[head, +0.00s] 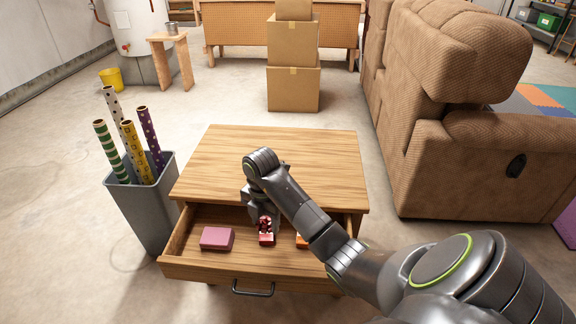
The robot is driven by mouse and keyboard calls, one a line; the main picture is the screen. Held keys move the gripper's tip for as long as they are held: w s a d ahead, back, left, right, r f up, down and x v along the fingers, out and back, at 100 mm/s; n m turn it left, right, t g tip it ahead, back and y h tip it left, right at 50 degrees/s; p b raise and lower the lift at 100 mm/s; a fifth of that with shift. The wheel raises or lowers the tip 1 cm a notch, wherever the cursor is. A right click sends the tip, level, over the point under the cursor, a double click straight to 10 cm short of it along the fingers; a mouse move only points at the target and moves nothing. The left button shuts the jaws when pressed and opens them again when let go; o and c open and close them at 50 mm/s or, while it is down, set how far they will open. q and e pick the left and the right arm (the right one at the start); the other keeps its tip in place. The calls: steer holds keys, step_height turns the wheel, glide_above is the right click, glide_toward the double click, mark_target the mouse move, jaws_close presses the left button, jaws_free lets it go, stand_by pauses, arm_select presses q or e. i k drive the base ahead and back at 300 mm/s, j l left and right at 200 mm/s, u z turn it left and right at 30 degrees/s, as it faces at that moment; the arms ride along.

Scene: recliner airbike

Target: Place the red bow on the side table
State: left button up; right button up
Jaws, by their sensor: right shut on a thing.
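The red bow (265,225) is in the open drawer (200,263) of the wooden side table (225,150). My right gripper (264,220) reaches down into the drawer from above and is shut on the bow. A small red-and-white item (266,240) is just below the bow; I cannot tell whether it touches it. The table top is bare, and my right arm passes over its front right part. My left gripper is not in view.
A pink block (217,238) and a partly hidden orange item (302,240) lie in the drawer. A grey bin (150,215) with several wrapping rolls stands left of the table. A brown recliner (450,165) stands to the right, and cardboard boxes (293,89) stand behind.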

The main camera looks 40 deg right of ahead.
mark_target(319, 186)
steer(key=i+j+z, duration=0.1)
steer(key=z, duration=0.25)
steer(key=i+j+z, duration=0.1)
steer(key=z, duration=0.25)
steer(key=j+z, duration=0.15)
steer(key=z, duration=0.2)
steer(key=i+j, duration=0.05)
